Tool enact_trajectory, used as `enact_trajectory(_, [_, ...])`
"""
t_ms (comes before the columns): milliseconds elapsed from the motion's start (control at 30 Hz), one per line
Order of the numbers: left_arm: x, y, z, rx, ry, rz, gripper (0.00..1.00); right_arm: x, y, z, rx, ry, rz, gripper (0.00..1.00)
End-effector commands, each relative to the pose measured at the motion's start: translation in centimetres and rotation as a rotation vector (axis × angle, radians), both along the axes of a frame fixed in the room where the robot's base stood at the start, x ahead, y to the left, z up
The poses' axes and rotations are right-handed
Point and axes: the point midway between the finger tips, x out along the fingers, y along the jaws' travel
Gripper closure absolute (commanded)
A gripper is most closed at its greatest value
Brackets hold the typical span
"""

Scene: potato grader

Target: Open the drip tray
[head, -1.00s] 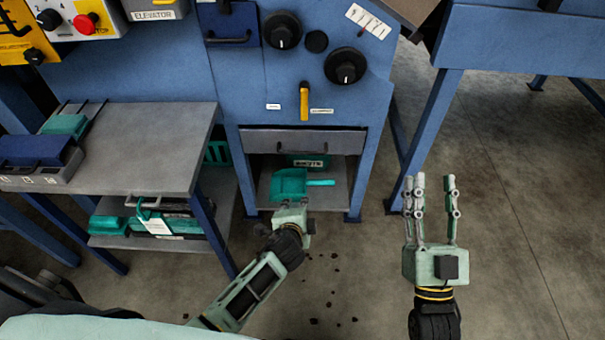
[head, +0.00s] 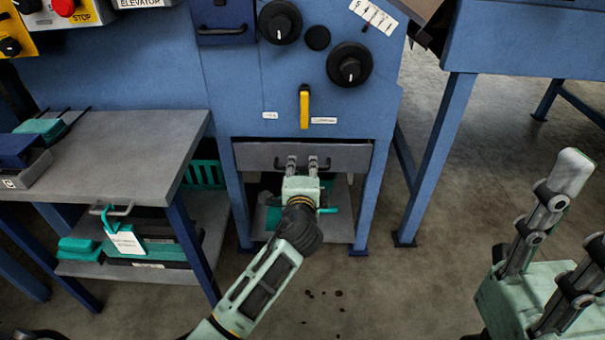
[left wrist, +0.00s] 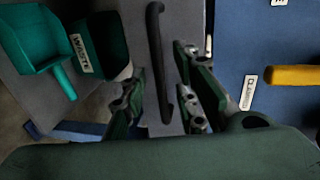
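The drip tray (head: 255,155) is a wide grey drawer front low in the blue machine, looking closed; its grey face also shows in the left wrist view (left wrist: 186,18). Its dark bar handle (left wrist: 155,45) runs up the middle of the left wrist view. My left gripper (head: 302,162) is at the tray front, with its fingers open on either side of the handle (left wrist: 163,80); I see no grip on it. My right gripper (head: 584,207) is open and empty at the right edge, away from the machine and partly cut off.
Below the tray, a teal scoop (left wrist: 32,42) and a dark green waste bin (left wrist: 98,50) sit on a shelf. A yellow lever (head: 304,108) is above the tray. A grey side table (head: 120,150) stands left. Dark crumbs (head: 323,294) lie on the floor.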

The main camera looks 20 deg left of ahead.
Motion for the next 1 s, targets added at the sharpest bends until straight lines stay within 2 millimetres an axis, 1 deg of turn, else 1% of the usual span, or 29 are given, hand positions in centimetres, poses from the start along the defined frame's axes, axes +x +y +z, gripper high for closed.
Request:
enact_trajectory(33, [0.54,0.17,-0.29,0.001,-0.001,0.001,0.72,-0.01,0.01,-0.08,0.000,-0.010,0.000,0.60])
enact_trajectory(167, [1.23,0.35,-0.30,0.001,-0.001,0.000,0.72,0.04,0.06,0.18,-0.002,-0.017,-0.001,0.60])
enact_trajectory(433, [1.30,0.37,-0.27,0.000,0.000,-0.001,0.73,0.05,0.08,0.32,-0.003,-0.019,-0.002,0.60])
enact_trajectory(733, [1.28,0.35,-0.29,0.000,0.001,-0.001,0.99,0.07,0.09,0.31,-0.003,-0.019,-0.001,0.60])
enact_trajectory(1000, [1.27,0.34,-0.31,0.000,0.001,-0.001,1.00,0.08,0.10,0.30,-0.003,-0.019,-0.001,0.60])
